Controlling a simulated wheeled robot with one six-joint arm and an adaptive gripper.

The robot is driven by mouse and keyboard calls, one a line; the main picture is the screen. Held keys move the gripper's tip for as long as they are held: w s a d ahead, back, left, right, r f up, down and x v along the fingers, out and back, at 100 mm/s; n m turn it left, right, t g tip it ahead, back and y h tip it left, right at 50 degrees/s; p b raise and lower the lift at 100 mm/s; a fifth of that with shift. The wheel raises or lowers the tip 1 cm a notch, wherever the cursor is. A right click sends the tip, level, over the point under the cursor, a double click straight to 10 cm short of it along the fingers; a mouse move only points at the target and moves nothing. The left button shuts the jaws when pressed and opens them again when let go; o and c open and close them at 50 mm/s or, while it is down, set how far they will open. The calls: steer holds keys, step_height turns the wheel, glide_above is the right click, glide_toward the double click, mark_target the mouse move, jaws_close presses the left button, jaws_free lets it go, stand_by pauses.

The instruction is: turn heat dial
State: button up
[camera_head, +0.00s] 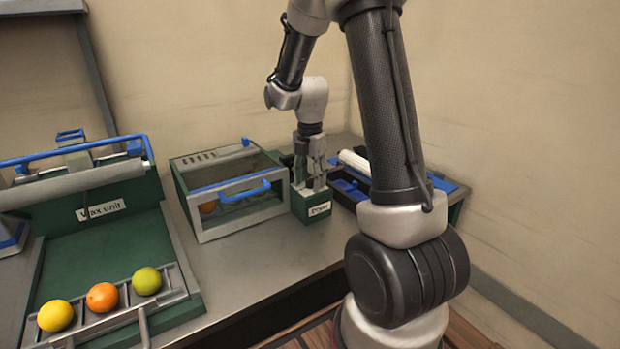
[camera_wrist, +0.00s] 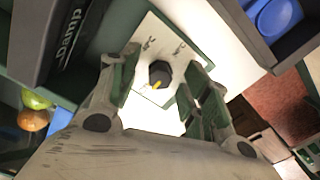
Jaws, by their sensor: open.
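The heat dial (camera_wrist: 160,74) is a dark round knob with a yellow pointer mark on a pale panel, seen in the wrist view. My gripper (camera_wrist: 160,64) is open, with one finger on each side of the dial and visible gaps to it. In the head view my gripper (camera_head: 312,184) points down at the top of a small green box (camera_head: 318,211) with a dryer label. The dial itself is hidden there by the fingers. The box stands against the right side of the dryer (camera_head: 213,232), a green and grey cabinet with a clear lid and blue handle.
The wax unit (camera_head: 105,245) stands left, with a yellow fruit (camera_head: 55,315), an orange one (camera_head: 102,297) and a green one (camera_head: 146,281) on its front rack. A blue-edged tray unit with a white roller (camera_head: 354,161) is close right of my gripper. Bare counter (camera_head: 255,262) lies in front.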

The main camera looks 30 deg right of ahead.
steer(key=shift+c, duration=0.3)
jaws_close()
